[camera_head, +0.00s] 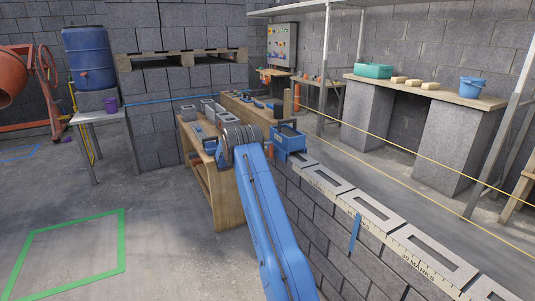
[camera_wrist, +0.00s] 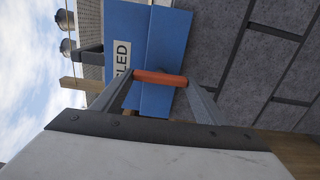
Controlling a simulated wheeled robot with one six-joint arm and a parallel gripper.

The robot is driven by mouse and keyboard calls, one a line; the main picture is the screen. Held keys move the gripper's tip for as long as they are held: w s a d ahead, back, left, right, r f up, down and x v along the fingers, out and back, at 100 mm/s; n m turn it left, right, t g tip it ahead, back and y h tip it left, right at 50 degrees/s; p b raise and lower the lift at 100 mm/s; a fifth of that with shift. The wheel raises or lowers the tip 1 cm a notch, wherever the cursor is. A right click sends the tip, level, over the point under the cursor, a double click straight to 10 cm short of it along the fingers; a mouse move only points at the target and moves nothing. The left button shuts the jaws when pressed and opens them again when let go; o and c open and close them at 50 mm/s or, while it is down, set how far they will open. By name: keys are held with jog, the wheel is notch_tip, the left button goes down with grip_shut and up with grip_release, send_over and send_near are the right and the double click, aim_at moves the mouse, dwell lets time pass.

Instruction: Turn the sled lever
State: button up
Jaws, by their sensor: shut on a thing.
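The blue sled (camera_head: 290,139) sits on top of the block wall at its far end. In the wrist view the sled (camera_wrist: 168,40) fills the upper middle, tilted, with part of a white label reading "LED". The orange-red lever (camera_wrist: 160,77) lies across between the two grey fingers of my gripper (camera_wrist: 158,86). The gripper is shut on the lever, with a finger at each end of it. In the head view my blue arm reaches to the left side of the sled, and its wrist hides most of the gripper and the lever.
The block wall (camera_head: 345,235) runs from the sled to the lower right, with open-topped blocks and a marked strip along it. A wooden bench (camera_head: 222,185) stands just left of the sled. A yellow line (camera_head: 420,167) stretches above the wall. Open floor lies at left.

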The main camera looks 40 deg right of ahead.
jog(key=o, duration=1.1)
jog(key=shift+c, duration=0.2)
jog(key=v, duration=1.7)
jog(key=shift+w+a, duration=0.15)
jog(key=shift+a, duration=0.05)
